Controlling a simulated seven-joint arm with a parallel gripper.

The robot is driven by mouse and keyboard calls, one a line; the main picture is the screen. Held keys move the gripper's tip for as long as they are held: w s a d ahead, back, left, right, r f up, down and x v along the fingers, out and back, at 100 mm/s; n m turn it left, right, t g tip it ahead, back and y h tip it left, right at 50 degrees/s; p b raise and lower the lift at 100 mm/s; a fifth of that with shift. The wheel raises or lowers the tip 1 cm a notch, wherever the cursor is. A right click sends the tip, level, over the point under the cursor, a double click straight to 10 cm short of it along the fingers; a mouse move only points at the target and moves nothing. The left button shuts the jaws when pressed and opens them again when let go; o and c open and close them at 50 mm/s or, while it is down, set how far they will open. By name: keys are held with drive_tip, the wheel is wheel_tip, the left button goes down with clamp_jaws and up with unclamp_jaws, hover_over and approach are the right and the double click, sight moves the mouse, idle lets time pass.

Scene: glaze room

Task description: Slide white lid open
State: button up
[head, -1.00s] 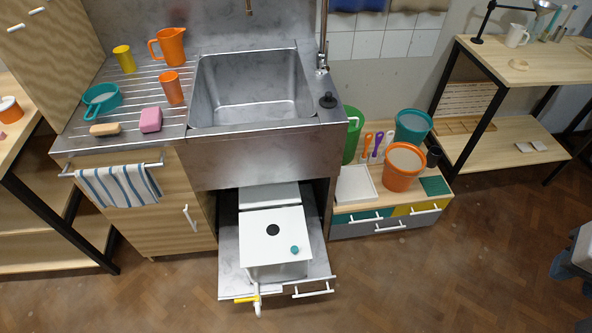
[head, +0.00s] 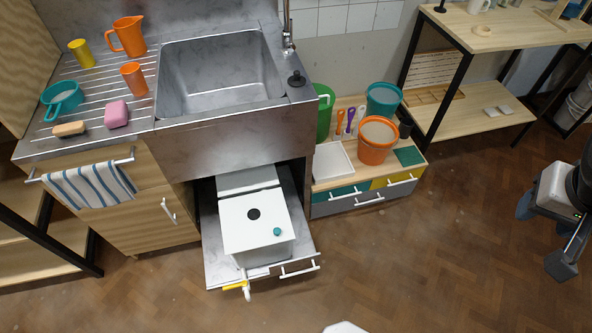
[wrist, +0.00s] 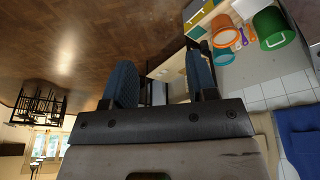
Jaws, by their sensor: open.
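The white lid (head: 250,232) lies flat on top of a white box (head: 266,258) in the pulled-out tray under the sink. It has a round black spot near its middle and a teal knob (head: 277,231) near its front right corner. A separate pale panel (head: 247,179) lies behind it, with a thin dark line between. In the wrist view my gripper (wrist: 161,82) is open, with two dark blue fingers apart and nothing between them. My arm is at the right edge of the head view, well away from the lid.
The tray (head: 211,258) has a white front handle (head: 299,268); a yellow-and-white tap (head: 240,287) sticks out at its front. The sink (head: 220,75) overhangs the box's back. A low drawer unit with buckets (head: 376,140) stands right. Wooden floor (head: 430,240) between is clear.

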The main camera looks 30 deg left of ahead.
drive_tip(key=w+a+f+n+t, duration=0.1)
drive_tip(key=w+a+f+n, duration=0.15)
drive_tip(key=w, duration=0.65)
drive_tip(key=w+a+f+n+t, duration=0.2)
drive_tip(key=w+a+f, duration=0.1)
drive_tip(key=w, duration=0.5)
drive_tip(key=w+a+f+n+t, duration=0.1)
drive_tip(key=w+a+f+n, duration=0.15)
drive_tip(key=w, duration=0.65)
drive_tip(key=w+a+f+n+y, duration=0.3)
drive_tip(key=w+a+f+n, duration=0.15)
drive_tip(key=a+f, duration=0.4)
drive_tip(key=w+a+f+n+y, duration=0.35)
drive_tip(key=w+a+f, duration=0.25)
drive_tip(key=a+f, duration=0.25)
drive_tip(key=s+a+f+n+g+y, duration=0.3)
drive_tip(key=s+a+f+g, duration=0.1)
drive_tip(key=a+f, duration=0.55)
drive_tip(key=s+a+f+n+g+y, duration=0.2)
drive_tip(key=s+a+f+n+g, duration=0.15)
drive_tip(key=a+f, duration=0.55)
drive_tip(key=s+a+f+n+g+y, duration=0.1)
drive_tip(key=s+f+n+g, duration=0.4)
drive_tip(key=s+f+g, duration=0.7)
drive_tip(key=s+a+f, duration=0.1)
drive_tip(key=s+f, duration=0.7)
drive_tip(key=shift+s+a+y, duration=0.15)
drive_tip(key=shift+s+y, duration=0.15)
drive_tip(key=shift+y, duration=0.05)
